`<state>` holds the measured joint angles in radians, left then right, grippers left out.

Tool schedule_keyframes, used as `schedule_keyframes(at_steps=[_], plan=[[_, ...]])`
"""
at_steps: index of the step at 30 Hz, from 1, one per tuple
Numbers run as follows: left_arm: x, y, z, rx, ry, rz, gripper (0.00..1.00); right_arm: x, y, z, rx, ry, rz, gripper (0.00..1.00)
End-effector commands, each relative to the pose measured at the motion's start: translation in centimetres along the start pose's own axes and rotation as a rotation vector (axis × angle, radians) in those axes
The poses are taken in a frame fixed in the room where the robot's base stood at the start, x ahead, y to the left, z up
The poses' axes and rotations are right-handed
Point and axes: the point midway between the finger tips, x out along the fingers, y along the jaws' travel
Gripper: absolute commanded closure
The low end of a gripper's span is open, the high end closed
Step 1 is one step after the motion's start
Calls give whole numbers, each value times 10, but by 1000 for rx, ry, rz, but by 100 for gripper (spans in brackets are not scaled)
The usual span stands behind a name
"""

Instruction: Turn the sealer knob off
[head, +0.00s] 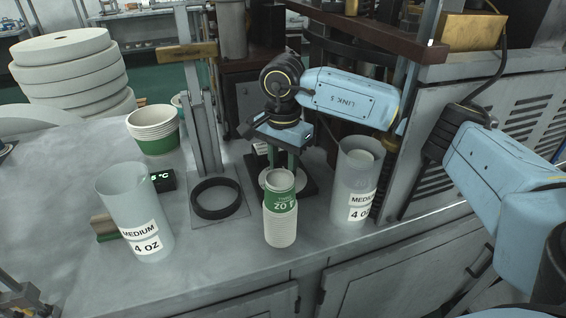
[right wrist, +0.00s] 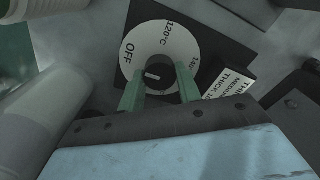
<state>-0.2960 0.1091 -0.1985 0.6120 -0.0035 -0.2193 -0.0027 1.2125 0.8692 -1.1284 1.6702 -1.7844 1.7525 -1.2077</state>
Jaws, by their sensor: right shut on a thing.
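The sealer knob (right wrist: 158,70) is a dark round knob in the middle of a white dial (right wrist: 137,38) in the right wrist view. The dial carries the marks OFF, 120°C and a higher setting partly covered by a finger. A short white line on the knob points left, near the OFF side. My right gripper (right wrist: 158,86) has its two green fingers on either side of the knob, shut on it. In the head view my right gripper (head: 284,160) reaches down behind the stacked cups, and the knob is hidden. My left gripper is not in view.
A cup stack (head: 280,222) stands just in front of the gripper. Clear cylinders stand to the right (head: 345,205) and left (head: 118,190). A black ring (head: 216,212) and green-white cups (head: 155,143) are on the counter. A label plate (right wrist: 230,88) lies beside the dial.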

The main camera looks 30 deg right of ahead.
Motion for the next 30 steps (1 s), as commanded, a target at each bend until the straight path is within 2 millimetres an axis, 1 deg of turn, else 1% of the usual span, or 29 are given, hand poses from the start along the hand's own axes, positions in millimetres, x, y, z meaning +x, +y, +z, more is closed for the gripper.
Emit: schedule_keyframes(at_steps=[3,4,8,9,17,20,23,30], plan=[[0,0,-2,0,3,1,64,-3,-1,-1,-1,2,-7,89],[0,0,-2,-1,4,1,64,-3,-1,-1,0,2,-7,64],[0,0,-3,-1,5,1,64,-2,-1,-1,0,2,-5,47],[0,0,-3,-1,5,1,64,-2,-1,0,0,2,-4,44],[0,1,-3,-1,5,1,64,-2,0,0,0,1,-2,44],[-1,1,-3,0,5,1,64,-8,-1,0,0,1,-3,44],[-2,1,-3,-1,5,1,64,-22,-1,0,0,2,-5,44],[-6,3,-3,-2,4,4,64,-77,-1,0,1,2,-8,44]])
